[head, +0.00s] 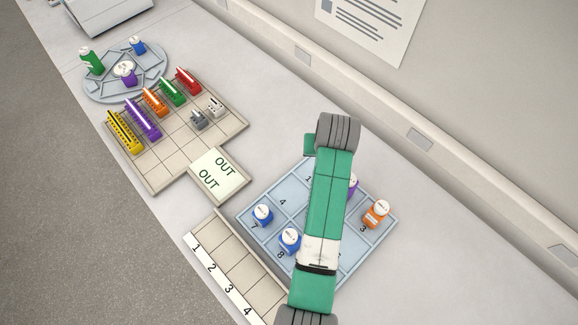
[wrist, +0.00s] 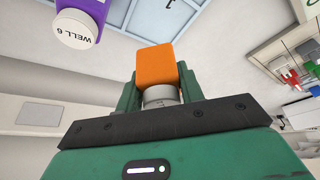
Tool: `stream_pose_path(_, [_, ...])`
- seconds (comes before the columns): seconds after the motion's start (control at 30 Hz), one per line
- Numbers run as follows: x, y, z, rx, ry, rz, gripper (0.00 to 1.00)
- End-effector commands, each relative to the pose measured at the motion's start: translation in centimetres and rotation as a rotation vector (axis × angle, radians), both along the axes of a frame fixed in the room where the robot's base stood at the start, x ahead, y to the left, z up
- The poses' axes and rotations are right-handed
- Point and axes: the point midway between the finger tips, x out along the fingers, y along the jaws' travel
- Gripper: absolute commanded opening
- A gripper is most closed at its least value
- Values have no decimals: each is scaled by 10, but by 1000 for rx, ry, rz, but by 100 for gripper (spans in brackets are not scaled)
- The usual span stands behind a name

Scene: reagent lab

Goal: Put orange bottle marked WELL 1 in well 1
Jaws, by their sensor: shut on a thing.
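In the wrist view my gripper (wrist: 159,82) is shut on an orange bottle (wrist: 156,66) with a grey-white cap; the writing on its cap cannot be read. Behind the bottle is the pale blue well tray (wrist: 142,16), with part of a well number showing. In the head view the tray (head: 272,190) lies below my arm. The number 1 shows at its far left part, beside the arm, and no bottle is visible there. My arm hides the held bottle and the tray's middle in the head view.
Blue bottles stand by 7 (head: 262,215) and 8 (head: 289,241), an orange bottle (head: 376,213) by 3. A purple bottle (head: 354,185), partly hidden, stands behind my arm; a purple bottle (wrist: 84,18) marked WELL 6 shows in the wrist view. A rack (head: 168,175) and round tray (head: 100,91) stand left.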

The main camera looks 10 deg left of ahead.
Motion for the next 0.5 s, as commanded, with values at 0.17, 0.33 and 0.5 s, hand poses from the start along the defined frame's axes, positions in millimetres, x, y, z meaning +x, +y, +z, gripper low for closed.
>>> stream_pose_path(0.17, [12,-1,-6,-1,-1,10,15])
stream_pose_path(0.33, [12,-1,-18,-1,3,11,15])
stream_pose_path(0.5, [12,-1,-56,0,3,10,15])
